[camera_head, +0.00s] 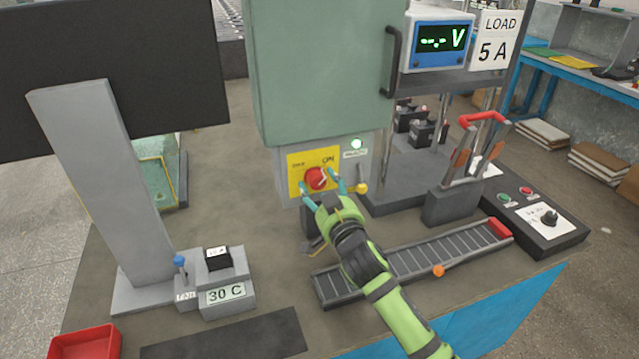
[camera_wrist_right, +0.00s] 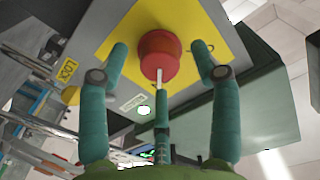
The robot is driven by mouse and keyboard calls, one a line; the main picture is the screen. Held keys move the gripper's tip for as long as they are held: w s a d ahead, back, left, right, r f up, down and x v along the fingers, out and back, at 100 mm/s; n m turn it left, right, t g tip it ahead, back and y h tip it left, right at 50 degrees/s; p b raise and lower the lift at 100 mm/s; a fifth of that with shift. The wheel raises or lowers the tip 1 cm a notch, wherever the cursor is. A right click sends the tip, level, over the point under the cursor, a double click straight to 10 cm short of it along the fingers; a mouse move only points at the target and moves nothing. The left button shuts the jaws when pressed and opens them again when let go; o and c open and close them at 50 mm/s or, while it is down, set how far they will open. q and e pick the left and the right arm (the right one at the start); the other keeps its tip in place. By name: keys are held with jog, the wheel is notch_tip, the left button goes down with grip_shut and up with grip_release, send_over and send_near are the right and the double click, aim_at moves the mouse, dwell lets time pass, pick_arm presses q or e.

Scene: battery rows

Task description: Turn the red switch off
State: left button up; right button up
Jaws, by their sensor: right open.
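The red switch (camera_head: 316,178) is a round knob on a yellow plate (camera_head: 297,160) with OFF at its upper left and ON at its upper right. Its white pointer mark is turned toward ON. My right gripper (camera_head: 319,188) is open in front of the knob, its teal fingers on either side. In the right wrist view the red switch (camera_wrist_right: 160,56) sits between the spread fingertips of the right gripper (camera_wrist_right: 159,52), with gaps on both sides. My left gripper is not in view.
A green cabinet (camera_head: 315,70) with a dark handle stands above the switch box. A lit lamp (camera_head: 356,144) and a yellow-tipped lever (camera_head: 361,187) are close to the right of the switch. A roller track (camera_head: 410,265) lies below the arm. A 30 C block (camera_head: 228,293) stands at left.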

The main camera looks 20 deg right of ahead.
jog(key=shift+w, duration=0.65)
jog(key=c, duration=1.1)
